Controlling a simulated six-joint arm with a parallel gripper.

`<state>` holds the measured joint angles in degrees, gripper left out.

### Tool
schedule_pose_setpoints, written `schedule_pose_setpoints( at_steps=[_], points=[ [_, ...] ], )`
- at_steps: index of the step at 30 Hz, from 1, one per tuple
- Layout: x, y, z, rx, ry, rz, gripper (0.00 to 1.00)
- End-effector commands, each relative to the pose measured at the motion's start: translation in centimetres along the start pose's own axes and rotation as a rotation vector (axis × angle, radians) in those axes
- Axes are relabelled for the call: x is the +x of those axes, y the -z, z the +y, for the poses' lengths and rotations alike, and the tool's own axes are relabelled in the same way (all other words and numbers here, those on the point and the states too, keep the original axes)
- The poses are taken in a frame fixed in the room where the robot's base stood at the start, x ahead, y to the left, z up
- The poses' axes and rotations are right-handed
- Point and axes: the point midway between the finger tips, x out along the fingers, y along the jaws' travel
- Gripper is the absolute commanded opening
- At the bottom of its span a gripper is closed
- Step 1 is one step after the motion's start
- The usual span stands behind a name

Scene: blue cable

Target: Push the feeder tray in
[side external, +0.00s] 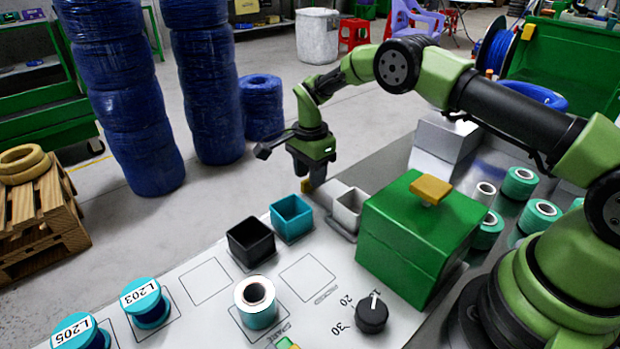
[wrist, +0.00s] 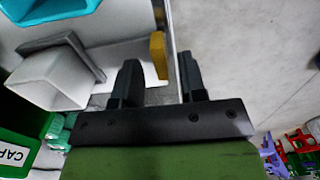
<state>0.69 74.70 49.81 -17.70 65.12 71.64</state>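A yellow handle (side external: 304,187) shows just below my gripper (side external: 313,178) at the far edge of the white work surface. In the wrist view, the yellow handle (wrist: 158,55) appears beyond and between the fingertips of my gripper (wrist: 158,62), at the edge of a pale slab (wrist: 125,53). The slab may be the feeder tray; most of it is hidden in the side view. My gripper points down with its fingers apart and nothing held. I cannot tell whether a finger touches the handle.
A white open box (side external: 348,208), a teal bin (side external: 291,217) and a black bin (side external: 250,242) stand in a row beside my gripper. A green box (side external: 410,240) with a yellow knob stands to the right. Labelled spools (side external: 146,303) lie front left.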

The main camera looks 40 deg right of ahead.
Motion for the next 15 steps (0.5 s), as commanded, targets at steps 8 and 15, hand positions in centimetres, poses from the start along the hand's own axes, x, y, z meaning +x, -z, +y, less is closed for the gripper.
schedule_pose_setpoints(
  at_steps=[8,15],
  points=[
    [1.9,0.0,0.0,0.001,0.001,-0.001,0.38],
    [1.9,0.0,0.0,0.000,0.002,0.000,0.31]
  ],
)
